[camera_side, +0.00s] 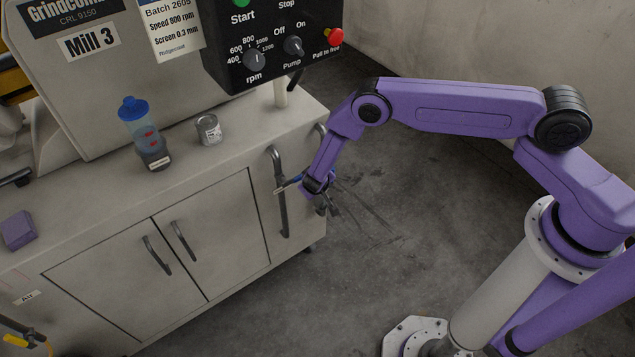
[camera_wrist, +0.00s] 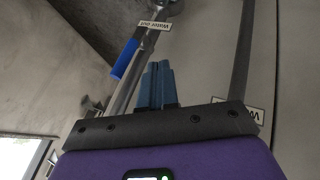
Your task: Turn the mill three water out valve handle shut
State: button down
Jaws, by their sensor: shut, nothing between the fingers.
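In the wrist view, the water out valve handle (camera_wrist: 126,58) is a blue sleeved lever. It slants beside a grey metal pipe (camera_wrist: 150,45), under a white tag reading "Water out" (camera_wrist: 154,26). My gripper (camera_wrist: 160,66) is shut and empty. Its blue-grey fingers are just right of the handle in the picture, with a gap between; the depth gap is unclear. In the side view my gripper (camera_side: 314,187) is at the right end of the Mill 3 cabinet (camera_side: 215,225). A bit of blue shows there, too small to tell as handle or finger.
Another pipe (camera_wrist: 241,50) and a partly hidden tag (camera_wrist: 255,112) lie right of my fingers. The floor (camera_side: 380,235) right of the cabinet is clear.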

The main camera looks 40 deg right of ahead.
jog(key=shift+w+d+f, duration=0.1)
jog(key=shift+w+d, duration=0.15)
jog(key=shift+d, duration=0.75)
jog(key=shift+w+d+f, duration=0.1)
jog(key=shift+w+d, duration=0.1)
jog(key=shift+d, duration=0.8)
jog(key=shift+d+r, duration=0.25)
jog(key=shift+d, duration=0.3)
jog(key=d+f+m+y, duration=0.1)
jog(key=d+f+y, duration=0.3)
jog(key=d, duration=0.6)
jog(key=shift+d+f, duration=0.35)
jog(key=shift+f, duration=0.6)
jog(key=shift+s+f, duration=0.1)
jog(key=shift+s, duration=0.05)
